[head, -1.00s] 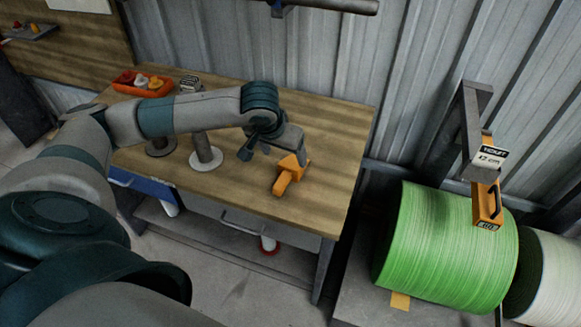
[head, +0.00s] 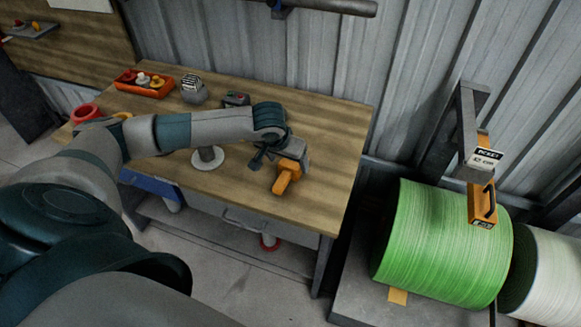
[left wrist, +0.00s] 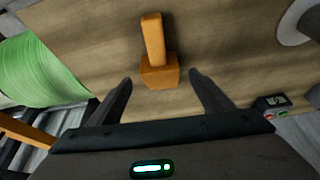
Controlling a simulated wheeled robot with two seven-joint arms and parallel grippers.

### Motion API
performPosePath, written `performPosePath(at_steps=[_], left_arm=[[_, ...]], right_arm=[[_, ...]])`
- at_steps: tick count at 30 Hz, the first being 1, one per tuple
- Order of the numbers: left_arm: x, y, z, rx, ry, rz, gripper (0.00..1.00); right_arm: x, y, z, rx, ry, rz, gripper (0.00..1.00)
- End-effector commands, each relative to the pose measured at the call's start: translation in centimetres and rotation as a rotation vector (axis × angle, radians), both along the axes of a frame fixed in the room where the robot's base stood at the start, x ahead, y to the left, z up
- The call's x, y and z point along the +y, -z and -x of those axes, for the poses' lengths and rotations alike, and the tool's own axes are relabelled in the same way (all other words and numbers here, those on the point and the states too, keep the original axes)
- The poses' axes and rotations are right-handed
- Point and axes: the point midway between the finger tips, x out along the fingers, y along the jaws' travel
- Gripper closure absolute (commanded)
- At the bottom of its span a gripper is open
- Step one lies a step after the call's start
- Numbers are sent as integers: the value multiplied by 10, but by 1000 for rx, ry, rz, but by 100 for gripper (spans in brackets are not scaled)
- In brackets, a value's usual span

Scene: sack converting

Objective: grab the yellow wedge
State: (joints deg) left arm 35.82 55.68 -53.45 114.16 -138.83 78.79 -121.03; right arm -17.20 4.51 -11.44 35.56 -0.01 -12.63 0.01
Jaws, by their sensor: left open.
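The yellow wedge (head: 286,180) is an orange-yellow block with a bar-like handle, lying on the wooden bench near its front right. It also shows in the left wrist view (left wrist: 155,52), with its block end close to the gap between the fingertips. My left gripper (head: 278,160) is open and empty, over the wedge's far end; its two fingers (left wrist: 161,79) stand to either side of the block end. The gripper hides part of the wedge in the head view. My right gripper is not in view.
The bench (head: 325,150) is clear to the right. A grey post on a round base (head: 209,160), a red-orange tray (head: 143,83) and a small box with buttons (head: 236,98) stand left and behind. A green spool (head: 442,245) with a small yellow block (head: 398,296) at its foot stands right.

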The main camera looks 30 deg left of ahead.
Motion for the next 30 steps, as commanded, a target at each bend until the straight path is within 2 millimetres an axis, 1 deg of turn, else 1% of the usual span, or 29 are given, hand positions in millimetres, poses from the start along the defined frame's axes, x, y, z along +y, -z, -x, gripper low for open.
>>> performPosePath(at_steps=[1,3,6,9,13,24,25,26,27,29,30], left_arm=[[0,2,-2,5,-2,1,27],[2,8,-7,3,-2,0,27],[2,21,-11,4,-1,2,27],[3,27,-13,2,-2,0,27],[3,30,-15,0,-1,0,27],[3,30,-14,1,-1,1,27],[3,30,-14,1,-1,1,29],[3,30,-14,1,-1,1,36],[3,30,-14,1,-1,1,46],[3,30,-14,1,-1,1,60],[3,30,-14,1,-1,1,70]], right_arm=[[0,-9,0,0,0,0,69],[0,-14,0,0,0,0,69],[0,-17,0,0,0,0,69],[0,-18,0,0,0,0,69],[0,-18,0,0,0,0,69],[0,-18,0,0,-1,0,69],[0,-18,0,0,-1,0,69],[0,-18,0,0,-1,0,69],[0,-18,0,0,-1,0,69],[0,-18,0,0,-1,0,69],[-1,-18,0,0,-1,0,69]])
